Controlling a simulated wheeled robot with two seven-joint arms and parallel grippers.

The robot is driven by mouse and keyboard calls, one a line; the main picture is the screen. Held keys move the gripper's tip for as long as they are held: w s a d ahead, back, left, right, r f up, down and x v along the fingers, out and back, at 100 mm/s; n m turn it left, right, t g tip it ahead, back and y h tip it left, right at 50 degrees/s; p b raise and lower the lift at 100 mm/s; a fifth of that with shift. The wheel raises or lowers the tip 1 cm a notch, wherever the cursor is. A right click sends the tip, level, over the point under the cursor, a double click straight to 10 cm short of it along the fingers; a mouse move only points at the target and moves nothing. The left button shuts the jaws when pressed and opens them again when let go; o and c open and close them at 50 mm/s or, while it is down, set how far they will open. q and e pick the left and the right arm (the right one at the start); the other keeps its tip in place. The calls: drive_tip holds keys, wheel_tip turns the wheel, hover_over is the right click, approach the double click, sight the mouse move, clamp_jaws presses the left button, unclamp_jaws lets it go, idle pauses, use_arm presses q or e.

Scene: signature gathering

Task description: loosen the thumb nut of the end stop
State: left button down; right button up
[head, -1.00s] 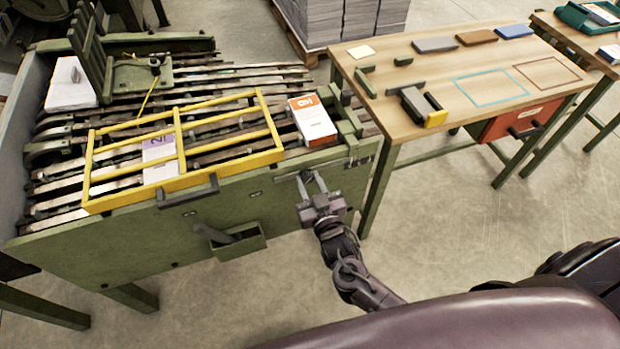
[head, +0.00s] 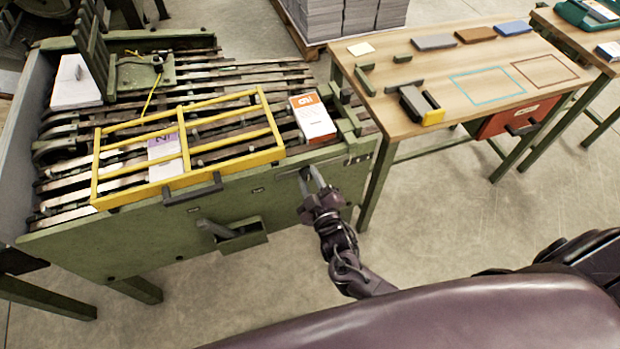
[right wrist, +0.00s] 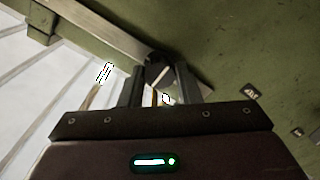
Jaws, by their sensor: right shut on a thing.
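My right gripper (head: 311,178) is at the front panel of the green gathering machine, near its right end. In the right wrist view its two fingers (right wrist: 158,86) are closed on a dark, rounded thumb nut (right wrist: 158,68). The nut sits by a metal bar and the green panel; the fingers hide part of it. In the head view the nut is too small and covered to make out. The green end stop (head: 347,125) appears to be the upright piece at the machine's right end, beside an orange-and-white stack (head: 313,119). My left gripper is not in view.
A yellow guard frame (head: 187,179) lies over the machine's bars, with a purple-and-white sheet (head: 163,157) under it. A small green bin (head: 243,238) hangs on the front panel. A wooden table (head: 450,75) stands to the right, with floor between.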

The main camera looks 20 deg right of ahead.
idle(0.4)
drive_tip(key=o, duration=1)
drive_tip(key=shift+c, duration=0.2)
drive_tip(key=s, duration=0.7)
drive_tip(key=shift+s, duration=0.35)
drive_tip(key=shift+d, duration=0.1)
